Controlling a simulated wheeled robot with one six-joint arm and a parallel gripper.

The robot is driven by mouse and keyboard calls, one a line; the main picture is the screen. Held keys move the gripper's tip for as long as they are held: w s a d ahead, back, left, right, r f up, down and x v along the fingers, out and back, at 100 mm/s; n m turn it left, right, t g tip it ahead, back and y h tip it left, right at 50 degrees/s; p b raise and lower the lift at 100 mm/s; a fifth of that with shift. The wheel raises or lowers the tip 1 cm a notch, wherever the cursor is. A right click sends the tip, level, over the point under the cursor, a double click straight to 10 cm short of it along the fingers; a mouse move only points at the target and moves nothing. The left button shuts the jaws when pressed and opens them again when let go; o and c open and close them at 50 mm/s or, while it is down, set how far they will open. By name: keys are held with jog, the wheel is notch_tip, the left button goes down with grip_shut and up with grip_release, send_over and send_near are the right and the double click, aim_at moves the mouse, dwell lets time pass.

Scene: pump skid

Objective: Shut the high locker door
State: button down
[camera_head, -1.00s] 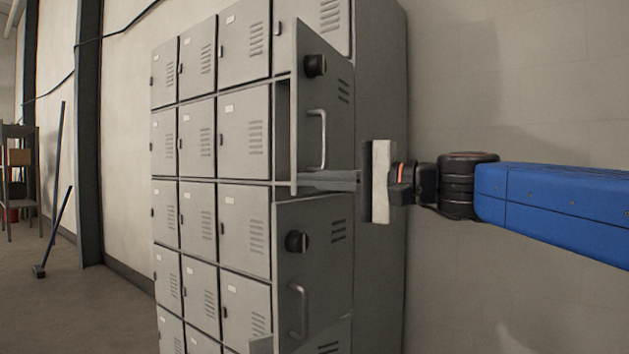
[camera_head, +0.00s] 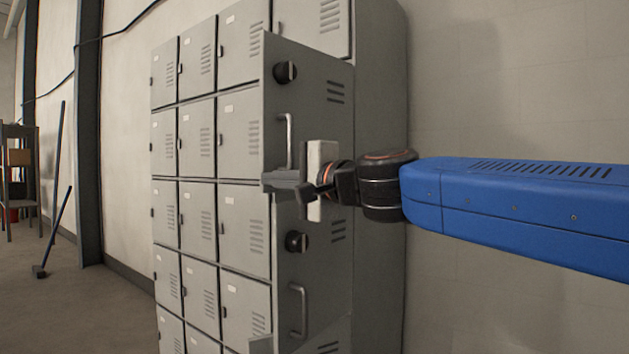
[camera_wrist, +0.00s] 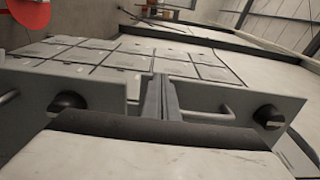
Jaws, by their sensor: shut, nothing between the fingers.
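The high locker door (camera_head: 310,115) is a grey panel with a black knob, a bar handle and vent slots, in the right column of the locker bank. It stands ajar, its free left edge jutting toward me and its right side at the cabinet's corner. My gripper (camera_head: 270,181) is shut and empty, its fingertips at the door's lower left corner, below the handle. I cannot tell whether they touch it. In the wrist view the dark fingers (camera_wrist: 161,98) lie between two door panels with knobs; the pad hides what is below.
A similar door (camera_head: 320,265) with a knob and handle is directly below my gripper. Another grey panel edge (camera_head: 262,344) juts out at the bottom. The other lockers (camera_head: 240,135) to the left look shut. Floor (camera_head: 90,310) at the left is clear near a leaning broom (camera_head: 58,200).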

jog(key=x, duration=0.7)
dwell(0.6)
